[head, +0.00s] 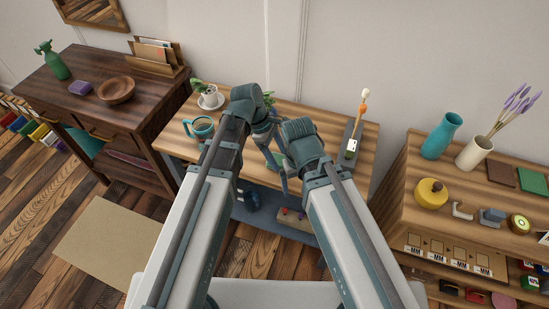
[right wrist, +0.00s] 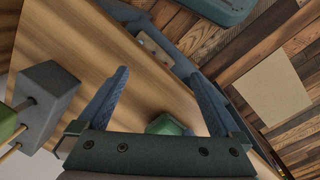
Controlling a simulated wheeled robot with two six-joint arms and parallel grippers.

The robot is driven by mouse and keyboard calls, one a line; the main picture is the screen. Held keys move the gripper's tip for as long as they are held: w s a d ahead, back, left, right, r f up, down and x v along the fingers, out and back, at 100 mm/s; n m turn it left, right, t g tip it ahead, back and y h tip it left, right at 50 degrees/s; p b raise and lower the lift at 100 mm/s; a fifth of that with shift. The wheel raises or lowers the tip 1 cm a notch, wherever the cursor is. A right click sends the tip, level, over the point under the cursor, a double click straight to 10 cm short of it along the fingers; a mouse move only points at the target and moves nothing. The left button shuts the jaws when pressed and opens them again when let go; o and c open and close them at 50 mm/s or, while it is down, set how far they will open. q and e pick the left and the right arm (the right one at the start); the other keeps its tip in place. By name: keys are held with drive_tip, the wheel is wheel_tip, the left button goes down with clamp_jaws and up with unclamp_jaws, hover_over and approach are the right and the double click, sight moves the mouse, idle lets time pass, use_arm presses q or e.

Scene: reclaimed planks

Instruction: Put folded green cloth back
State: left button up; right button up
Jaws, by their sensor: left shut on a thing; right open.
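A green patch, likely the folded green cloth (head: 277,158), shows in the head view between my gripper ends above the middle table; most of it is hidden by my wrists. In the right wrist view a green thing (right wrist: 166,125) shows beyond my right palm, between the fingers. My left gripper (head: 269,142) is shut, apparently on this cloth, though its fingertips are hard to make out. My right gripper (head: 283,178) is close beside it, low over the table; its fingers stand apart with nothing gripped between them in the right wrist view (right wrist: 160,76).
The middle table (head: 310,118) bears a potted plant (head: 210,97), a teal mug (head: 202,128) and a grey holder (head: 352,148) with upright sticks. A dark cabinet (head: 125,90) stands left. A right sideboard (head: 415,175) carries vases and small items. The table's right part is partly clear.

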use_arm(q)
drive_tip(key=shift+d+r, duration=0.1)
use_arm(e)
drive_tip(key=shift+d+r, duration=0.1)
use_arm(q)
drive_tip(key=shift+f, duration=0.25)
use_arm(e)
drive_tip(key=shift+f, duration=0.25)
use_arm(q)
drive_tip(key=o, duration=1.4)
use_arm(e)
drive_tip(key=shift+r, duration=0.1)
use_arm(q)
drive_tip(key=shift+r, duration=0.15)
drive_tip(key=shift+r+p, duration=0.5)
drive_tip(key=shift+p, duration=0.05)
use_arm(e)
drive_tip(key=shift+r, duration=0.55)
use_arm(q)
drive_tip(key=p+v, duration=1)
drive_tip(key=v, duration=0.1)
use_arm(e)
wheel_tip(320, 180, up, 10)
drive_tip(key=shift+r, duration=0.15)
